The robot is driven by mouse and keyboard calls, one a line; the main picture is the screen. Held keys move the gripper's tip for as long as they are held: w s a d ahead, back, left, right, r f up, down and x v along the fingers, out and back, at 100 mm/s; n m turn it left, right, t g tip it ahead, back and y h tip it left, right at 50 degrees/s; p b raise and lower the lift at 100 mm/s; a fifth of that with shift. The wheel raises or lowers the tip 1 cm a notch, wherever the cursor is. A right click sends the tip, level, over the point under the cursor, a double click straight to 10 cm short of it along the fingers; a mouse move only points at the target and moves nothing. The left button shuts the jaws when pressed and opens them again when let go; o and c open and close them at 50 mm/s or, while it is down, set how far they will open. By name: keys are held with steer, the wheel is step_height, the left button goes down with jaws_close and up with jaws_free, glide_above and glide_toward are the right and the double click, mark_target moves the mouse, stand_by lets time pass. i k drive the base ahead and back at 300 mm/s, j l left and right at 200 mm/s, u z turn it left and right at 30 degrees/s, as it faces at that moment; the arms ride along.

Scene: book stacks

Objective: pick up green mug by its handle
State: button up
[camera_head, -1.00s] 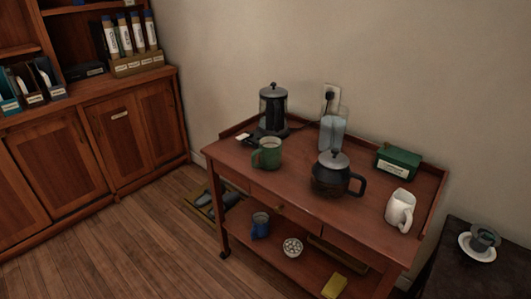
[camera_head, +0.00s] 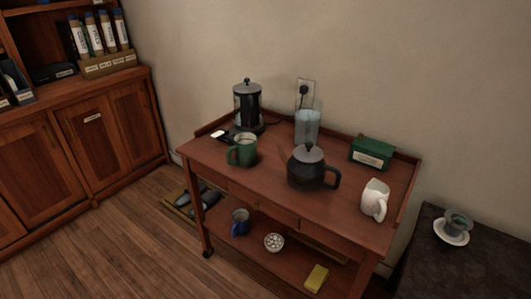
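The green mug (camera_head: 244,151) stands upright on the top of the wooden cart, near its left front part. Its handle (camera_head: 231,155) sticks out on the left front side of the mug. My gripper is not in view. Nothing touches the mug in this view.
On the cart top (camera_head: 262,189) stand a kettle (camera_head: 247,107) behind the mug, a dark teapot (camera_head: 308,168), a clear pitcher (camera_head: 307,126), a green box (camera_head: 371,152) and a white mug (camera_head: 375,199). A dark table (camera_head: 430,270) is at right. Floor (camera_head: 130,245) is clear at front left.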

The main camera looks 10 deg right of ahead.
mark_target(244, 147)
steer(key=i+j+z, duration=0.1)
steer(key=z, duration=1.15)
steer(key=j+z, duration=0.35)
steer(key=z, duration=0.15)
steer(key=j+z, duration=0.75)
steer(key=k+j+z, duration=0.15)
steer(key=j+z, duration=0.2)
steer(key=j, duration=0.15)
steer(key=k+j+z, duration=0.15)
steer(key=j, duration=0.15)
steer(key=k+j+z, duration=0.1)
steer(key=j, duration=0.2)
steer(key=k+j+z, duration=0.15)
steer(key=k+j, duration=0.2)
steer(key=j, duration=0.2)
steer(key=k+j, duration=0.2)
steer(key=j, duration=0.2)
steer(key=k+j, duration=0.25)
steer(key=j, duration=0.15)
steer(key=k+j, duration=0.2)
steer(key=j, duration=0.2)
steer(key=k+j+z, duration=0.1)
steer(key=j, duration=0.3)
steer(key=k, duration=0.1)
